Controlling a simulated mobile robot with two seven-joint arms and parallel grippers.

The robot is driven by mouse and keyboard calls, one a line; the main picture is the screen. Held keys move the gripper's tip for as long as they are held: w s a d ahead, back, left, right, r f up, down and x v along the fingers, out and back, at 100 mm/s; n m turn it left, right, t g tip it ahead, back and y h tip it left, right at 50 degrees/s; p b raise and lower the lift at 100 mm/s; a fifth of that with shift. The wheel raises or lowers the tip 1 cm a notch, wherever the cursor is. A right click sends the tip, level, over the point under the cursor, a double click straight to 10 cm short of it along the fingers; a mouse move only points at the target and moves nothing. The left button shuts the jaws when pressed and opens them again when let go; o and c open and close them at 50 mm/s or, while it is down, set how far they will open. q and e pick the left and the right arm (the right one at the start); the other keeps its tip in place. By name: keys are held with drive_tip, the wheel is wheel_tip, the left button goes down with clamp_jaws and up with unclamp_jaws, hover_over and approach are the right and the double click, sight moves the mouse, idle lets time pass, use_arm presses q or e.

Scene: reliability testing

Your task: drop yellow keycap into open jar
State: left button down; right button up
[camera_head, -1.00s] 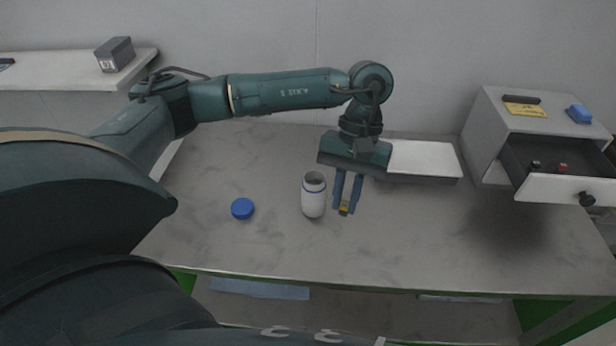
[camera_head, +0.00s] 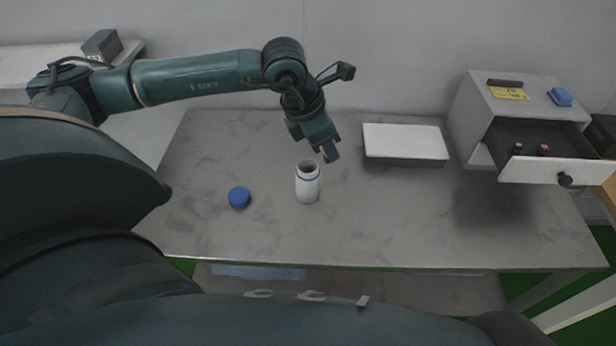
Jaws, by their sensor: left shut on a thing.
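The open jar (camera_head: 307,186) is white with a blue band and stands upright on the table, its dark mouth facing up. Its blue lid (camera_head: 239,198) lies on the table to its left. My left gripper (camera_head: 331,156) is tilted, just right of and behind the jar's mouth. It is shut on the yellow keycap, of which almost nothing shows now between the blue fingers. My right gripper is not in view.
A white flat box or tray (camera_head: 405,141) lies to the right of my gripper. A grey cabinet (camera_head: 473,120) with an open drawer (camera_head: 553,171) stands at the right. The table front (camera_head: 400,225) is clear.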

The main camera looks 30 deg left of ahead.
use_arm(q)
drive_tip(key=w+a+r+n+g+y+p, duration=0.2)
drive_tip(key=a+r+n+g+y, duration=0.1)
drive_tip(key=n, duration=1.3)
drive_tip(key=w+a+r+n+g+y+p, duration=0.3)
drive_tip(key=n+y, duration=0.1)
drive_tip(key=n, duration=1.2)
wheel_tip(320, 180, down, 10)
drive_tip(key=b, duration=0.2)
drive_tip(key=shift+s+f+b, duration=0.2)
drive_tip(key=shift+s+b, duration=0.05)
drive_tip(key=shift+b, duration=0.05)
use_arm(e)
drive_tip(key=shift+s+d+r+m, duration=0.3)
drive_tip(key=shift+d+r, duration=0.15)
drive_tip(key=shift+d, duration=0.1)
